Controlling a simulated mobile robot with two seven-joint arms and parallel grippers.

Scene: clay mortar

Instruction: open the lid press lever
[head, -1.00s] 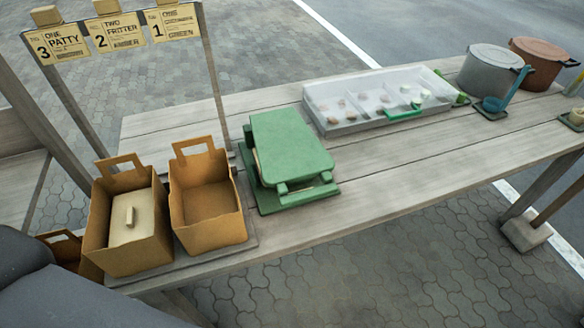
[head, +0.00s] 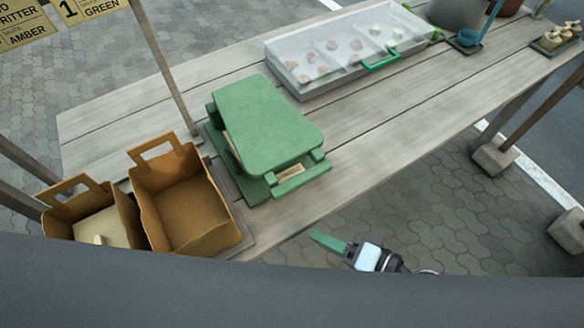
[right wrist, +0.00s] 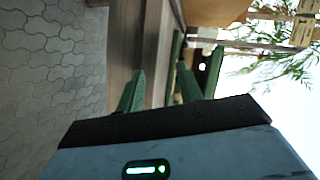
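The green press (head: 265,125) sits on the wooden table with its lid lying down over its base. A green lever bar (head: 301,178) sticks out at its front edge, toward the near table edge. My right gripper (head: 329,241) is just off the near table edge, below and right of the press, apart from it. In the right wrist view its two green fingers (right wrist: 160,88) stand apart with nothing between them. Green parts, probably of the press, show beyond the fingers in that view. My left gripper is not in view.
Two brown cardboard carriers (head: 187,200) stand left of the press; one holds a pale lidded box. A clear-lidded tray (head: 345,50) lies behind and right. The table (head: 400,110) is bare right of the press. A signpost (head: 165,75) rises behind the carriers.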

